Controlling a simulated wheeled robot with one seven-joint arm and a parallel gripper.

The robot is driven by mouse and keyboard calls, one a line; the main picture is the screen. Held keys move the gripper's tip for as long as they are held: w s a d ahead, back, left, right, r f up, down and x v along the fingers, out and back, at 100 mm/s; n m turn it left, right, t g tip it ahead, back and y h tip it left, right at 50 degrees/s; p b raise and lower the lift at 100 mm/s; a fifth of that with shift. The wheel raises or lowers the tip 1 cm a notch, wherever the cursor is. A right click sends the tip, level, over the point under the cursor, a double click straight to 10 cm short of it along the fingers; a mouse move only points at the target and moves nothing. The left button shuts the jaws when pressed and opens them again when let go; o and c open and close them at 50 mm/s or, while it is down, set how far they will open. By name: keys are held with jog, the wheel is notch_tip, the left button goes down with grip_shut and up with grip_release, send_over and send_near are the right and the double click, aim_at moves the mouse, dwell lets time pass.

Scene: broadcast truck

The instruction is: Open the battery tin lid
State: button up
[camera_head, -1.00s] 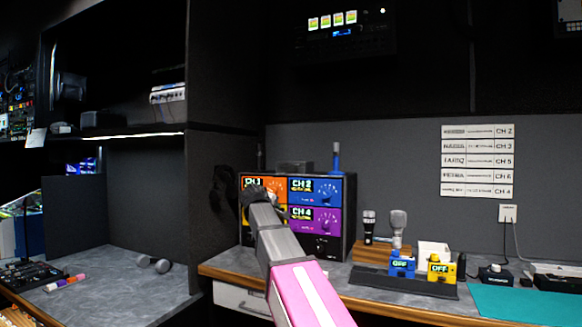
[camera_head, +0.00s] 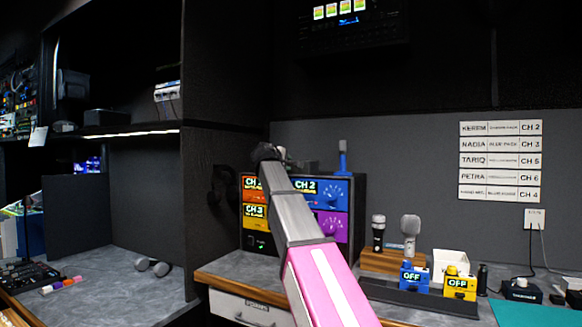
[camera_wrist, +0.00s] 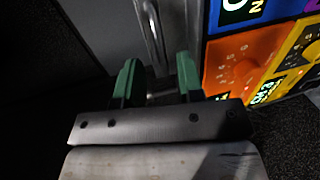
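The battery tin, which I take to be the grey box (camera_head: 304,166) on top of the coloured channel unit (camera_head: 357,190), is partly hidden by my arm in the head view. In the wrist view a plain grey surface (camera_wrist: 103,32), which looks like the tin, carries a thin metal bar (camera_wrist: 152,30). My gripper (camera_head: 268,152) is at the unit's top left, beside the tin. In the wrist view its green fingertips (camera_wrist: 160,78) are apart, and the bar's near end shows between or just beyond them. I cannot tell whether they touch it.
A blue upright device (camera_head: 343,160) stands on the unit's right end. Microphones (camera_head: 410,232) and blue and yellow OFF boxes (camera_head: 460,284) stand on the desk to the right. A dark partition (camera_head: 225,150) is close on the left.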

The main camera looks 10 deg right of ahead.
aim_at(290, 165)
jog(key=shift+x, duration=2.3)
jog(key=shift+s, duration=0.1)
grip_shut()
